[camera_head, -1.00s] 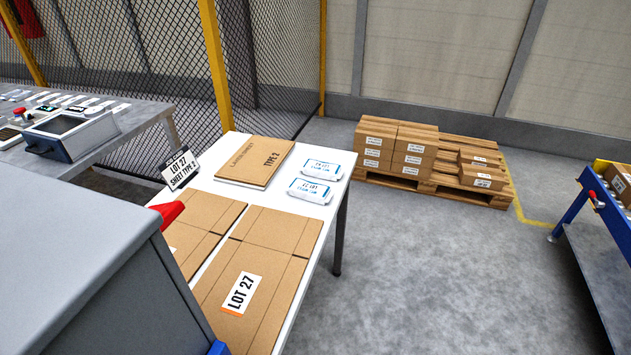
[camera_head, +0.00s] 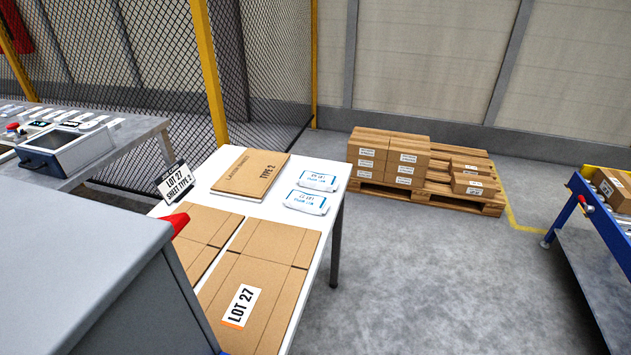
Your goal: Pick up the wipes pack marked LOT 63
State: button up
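Two white wipes packs with blue print lie flat on the white table (camera_head: 205,187). The farther pack (camera_head: 318,180) is near the table's right back corner, and the nearer pack (camera_head: 306,201) is just in front of it. Their lot markings are too small and blurred to read for certain, so I cannot tell which, if either, is LOT 63. My gripper is not in view.
A flat carton (camera_head: 251,174) marked TYPE 2 lies left of the packs. Cardboard sheets, one labelled LOT 27 (camera_head: 241,305), cover the table's front. A grey cabinet (camera_head: 100,285) stands close at left. A loaded pallet (camera_head: 430,196) and blue-framed conveyor (camera_head: 600,240) stand right; floor between is clear.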

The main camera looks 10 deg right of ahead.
aim_at(329, 183)
jog(key=z, duration=0.3)
jog(key=i+l+z, duration=0.15)
jog(key=i+z, duration=0.15)
jog(key=z, duration=0.15)
jog(key=i+l+z, duration=0.1)
jog(key=i+z, duration=0.3)
jog(key=i, duration=1.85)
jog(key=i+u, duration=0.1)
jog(key=i, duration=0.4)
jog(key=i+l+u, duration=0.1)
jog(key=i, duration=0.45)
jog(key=i+l+u, duration=0.1)
jog(key=i, duration=0.4)
jog(key=i+l+u, duration=0.1)
jog(key=u, duration=1.95)
